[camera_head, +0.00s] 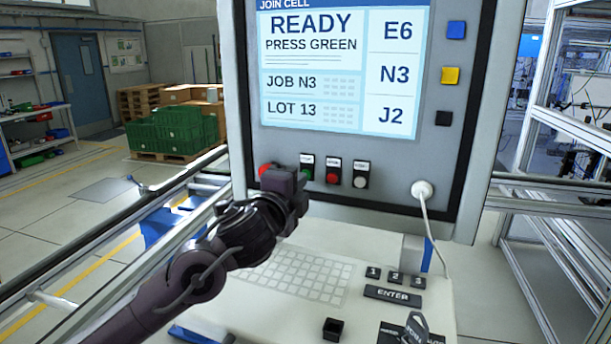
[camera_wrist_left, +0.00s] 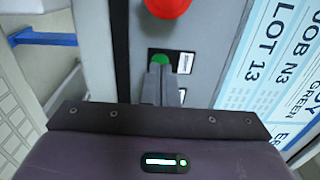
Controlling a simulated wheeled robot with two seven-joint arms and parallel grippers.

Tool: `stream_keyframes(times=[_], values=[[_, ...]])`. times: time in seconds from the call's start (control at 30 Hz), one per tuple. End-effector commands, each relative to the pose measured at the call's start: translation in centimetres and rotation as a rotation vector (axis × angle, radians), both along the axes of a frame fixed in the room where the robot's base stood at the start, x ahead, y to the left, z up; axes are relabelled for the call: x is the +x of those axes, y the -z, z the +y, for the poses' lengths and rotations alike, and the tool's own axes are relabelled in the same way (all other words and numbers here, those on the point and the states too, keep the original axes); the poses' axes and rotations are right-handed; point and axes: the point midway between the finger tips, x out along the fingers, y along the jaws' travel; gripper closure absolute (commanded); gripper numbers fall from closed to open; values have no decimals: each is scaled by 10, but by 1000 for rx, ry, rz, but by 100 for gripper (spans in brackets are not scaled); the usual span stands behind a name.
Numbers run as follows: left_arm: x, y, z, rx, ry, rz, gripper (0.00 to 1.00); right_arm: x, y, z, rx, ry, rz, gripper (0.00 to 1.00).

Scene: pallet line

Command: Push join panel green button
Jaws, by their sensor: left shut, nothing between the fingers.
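The join panel (camera_head: 400,160) is a grey upright box with a lit screen (camera_head: 340,65) reading "READY PRESS GREEN". Its green button (camera_head: 307,173) is in the row below the screen, partly hidden by my left gripper (camera_head: 299,182). In the left wrist view the green button (camera_wrist_left: 160,59) shows just beyond the tips of my left gripper (camera_wrist_left: 159,70). The fingers are shut with nothing between them and line up with the button. I cannot tell whether they touch it. My right gripper is not in view.
A white cable plug (camera_head: 422,190) and a keyboard desk (camera_head: 300,275) are nearby.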

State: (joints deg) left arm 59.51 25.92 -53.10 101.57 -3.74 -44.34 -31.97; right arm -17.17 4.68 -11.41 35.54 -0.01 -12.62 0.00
Motion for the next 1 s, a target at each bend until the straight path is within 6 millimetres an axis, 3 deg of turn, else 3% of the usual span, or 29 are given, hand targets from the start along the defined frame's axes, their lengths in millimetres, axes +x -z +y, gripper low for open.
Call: stream_keyframes(times=[1.0], values=[[14, 0, -6, 0, 0, 0, 100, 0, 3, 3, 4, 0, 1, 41]])
